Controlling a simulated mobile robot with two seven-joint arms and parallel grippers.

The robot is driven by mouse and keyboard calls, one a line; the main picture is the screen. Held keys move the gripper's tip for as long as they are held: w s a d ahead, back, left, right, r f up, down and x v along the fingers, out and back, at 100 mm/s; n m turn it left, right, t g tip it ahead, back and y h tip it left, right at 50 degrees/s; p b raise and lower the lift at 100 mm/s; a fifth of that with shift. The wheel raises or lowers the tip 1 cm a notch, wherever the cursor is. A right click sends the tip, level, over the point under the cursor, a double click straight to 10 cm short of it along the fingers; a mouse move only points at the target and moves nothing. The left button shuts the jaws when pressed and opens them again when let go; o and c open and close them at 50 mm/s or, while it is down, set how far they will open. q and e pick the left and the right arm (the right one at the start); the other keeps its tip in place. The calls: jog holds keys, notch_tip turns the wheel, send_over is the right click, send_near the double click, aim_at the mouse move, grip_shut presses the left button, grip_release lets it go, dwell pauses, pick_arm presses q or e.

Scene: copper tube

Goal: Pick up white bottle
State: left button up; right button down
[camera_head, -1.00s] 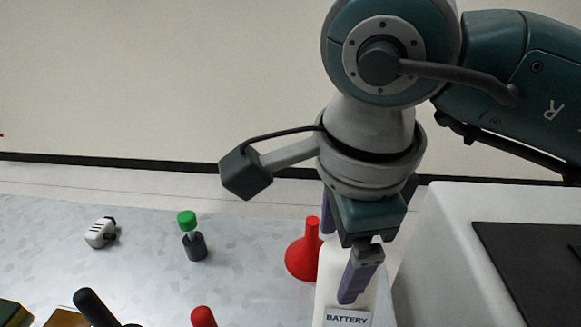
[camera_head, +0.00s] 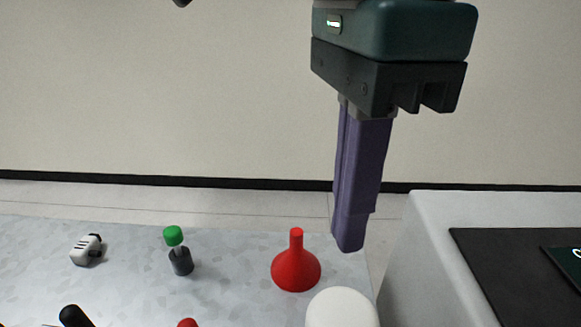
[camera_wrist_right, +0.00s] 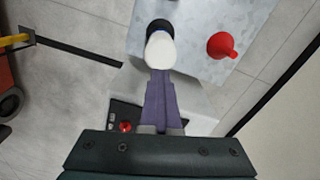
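The white bottle (camera_head: 342,309) shows only its rounded white top at the bottom edge of the head view; the rest is cut off. In the right wrist view the white bottle (camera_wrist_right: 160,52) lies just beyond the fingertips. My right gripper (camera_head: 350,245) hangs with purple fingers pointing down, above and behind the white top in the head view, with a gap between them. In the right wrist view my right gripper (camera_wrist_right: 160,74) has its fingers close together, with nothing visible between them. My left gripper is not in view.
A red funnel (camera_head: 296,266) stands close left of the bottle. A green-capped dark vial (camera_head: 180,258) and a small white-and-black item (camera_head: 86,249) stand farther left on the grey table (camera_head: 125,275). A white cabinet (camera_head: 425,270) stands at the right. Red and black tips show at the bottom edge.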

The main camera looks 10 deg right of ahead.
aim_at(351, 312)
jog(key=shift+c, duration=1.6)
grip_release()
jog(key=shift+r, duration=0.1)
notch_tip(351, 312, up, 9)
jog(key=shift+r+p, duration=0.1)
jog(key=shift+p, duration=0.35)
jog(key=shift+o, duration=1.6)
notch_tip(351, 312, down, 8)
jog(key=w, duration=0.1)
jog(key=shift+m, duration=0.4)
jog(key=f, duration=0.4)
jog(key=d+f, duration=0.1)
jog(key=f, duration=0.3)
jog(key=s+f, duration=0.1)
jog(key=f, duration=0.3)
jog(key=shift+d+f, duration=0.35)
jog(key=shift+f, duration=0.05)
jog(key=shift+w+a+f, duration=0.1)
jog(key=shift+a+f, duration=0.05)
jog(key=shift+f, duration=1.35)
jog(key=shift+a+f, duration=0.15)
jog(key=shift+f, duration=1.3)
